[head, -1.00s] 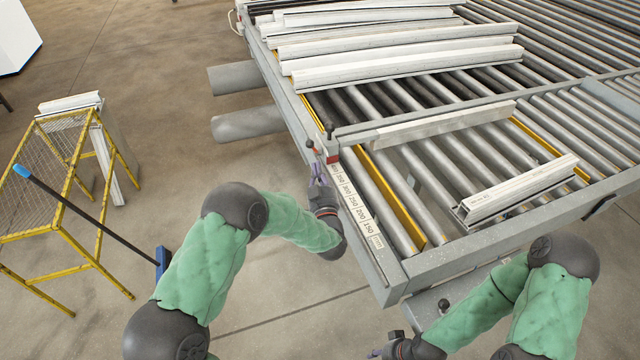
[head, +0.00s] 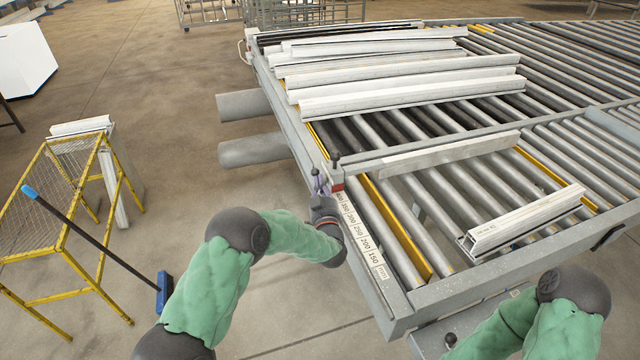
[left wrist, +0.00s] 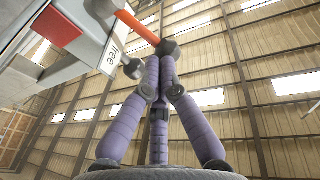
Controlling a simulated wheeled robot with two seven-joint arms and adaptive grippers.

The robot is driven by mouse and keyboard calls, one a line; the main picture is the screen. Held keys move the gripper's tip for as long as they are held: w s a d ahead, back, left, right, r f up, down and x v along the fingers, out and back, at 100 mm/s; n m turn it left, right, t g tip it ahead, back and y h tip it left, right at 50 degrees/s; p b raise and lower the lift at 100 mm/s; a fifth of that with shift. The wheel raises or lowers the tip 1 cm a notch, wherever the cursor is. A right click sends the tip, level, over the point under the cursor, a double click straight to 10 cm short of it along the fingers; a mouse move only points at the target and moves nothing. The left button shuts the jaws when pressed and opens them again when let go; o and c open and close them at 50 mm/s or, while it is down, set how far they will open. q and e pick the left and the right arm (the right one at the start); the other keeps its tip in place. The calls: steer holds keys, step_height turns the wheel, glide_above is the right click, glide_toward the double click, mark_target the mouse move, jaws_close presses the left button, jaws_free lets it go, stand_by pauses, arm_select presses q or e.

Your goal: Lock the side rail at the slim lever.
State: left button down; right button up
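The lever block with a red patch (head: 337,186) sits on the table's left edge; two dark knobs (head: 335,157) stand by it. In the left wrist view the block (left wrist: 84,38) bears the word "free". An orange lever (left wrist: 138,26) runs from it to a dark knob, and a second knob (left wrist: 132,68) hangs beside. My left gripper (head: 319,180) is at the block. Its purple fingers (left wrist: 160,62) are drawn together at the tips, close under the orange lever's knob; contact is unclear. A yellow-edged rail (head: 400,228) lies along the rollers. My right gripper is out of view.
A millimetre scale (head: 358,235) runs along the table edge. White profiles (head: 410,95) lie on the rollers at the back, and another (head: 525,220) at the right.

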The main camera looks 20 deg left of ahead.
mark_target(316, 170)
arm_select(q)
steer(key=shift+w+a+r+g+p, duration=0.1)
steer(key=shift+r+g+p, duration=0.2)
steer(key=shift+p, duration=0.05)
steer(key=shift+w+r, duration=0.1)
steer(key=shift+w+a+r+g+h+p, duration=0.2)
steer(key=shift+r+g+h+p, duration=0.15)
steer(key=shift+p, duration=0.65)
steer(key=w+r+g+h+p, duration=0.1)
steer(key=g+p, duration=0.1)
steer(key=p, duration=0.2)
steer(key=w+a+n+g+h+p, duration=0.1)
steer(key=g+p, duration=0.1)
steer(key=p, duration=0.2)
steer(key=shift+w+a+r, duration=0.2)
steer(key=shift+a+r, duration=0.1)
steer(key=shift+r, duration=0.05)
steer(key=shift+w+a+f+g+p, duration=0.15)
steer(key=shift+w+g+p, duration=0.1)
steer(key=shift+g+p, duration=0.15)
steer(key=shift+w+a, duration=0.1)
steer(key=shift+w, duration=0.1)
steer(key=shift+a+p, duration=0.1)
steer(key=shift+p, duration=0.2)
